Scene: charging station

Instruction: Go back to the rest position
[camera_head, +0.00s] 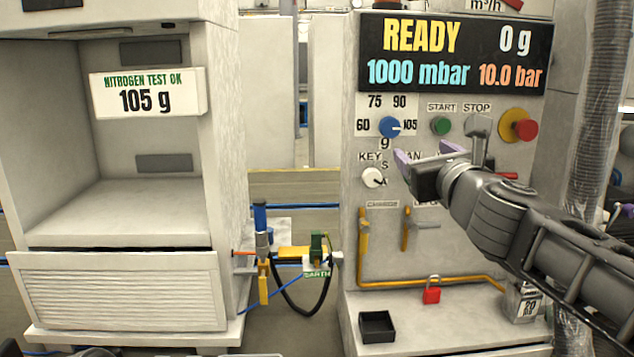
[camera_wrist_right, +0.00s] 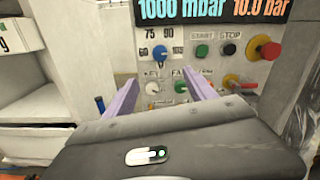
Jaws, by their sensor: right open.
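My right gripper (camera_head: 428,157) is open and empty in front of the charging panel (camera_head: 375,235), just below the START and STOP buttons. Its two purple fingers show apart in the right wrist view (camera_wrist_right: 160,100), with panel controls visible between them. The blue selector knob (camera_head: 390,127) sits left of the gripper and points toward 105. The white key switch (camera_head: 373,178) is below it. The display (camera_head: 455,53) reads READY, 0 g, 1000 mbar and 10.0 bar. My left gripper is not in view.
A white cabinet (camera_head: 120,205) with a sign (camera_head: 148,93) reading 105 g stands on the left. A hose and valve assembly (camera_head: 300,252) is between cabinet and panel. A red padlock (camera_head: 432,291) and a black tray (camera_head: 377,326) are on the ledge. An emergency button (camera_head: 525,130) is right of STOP.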

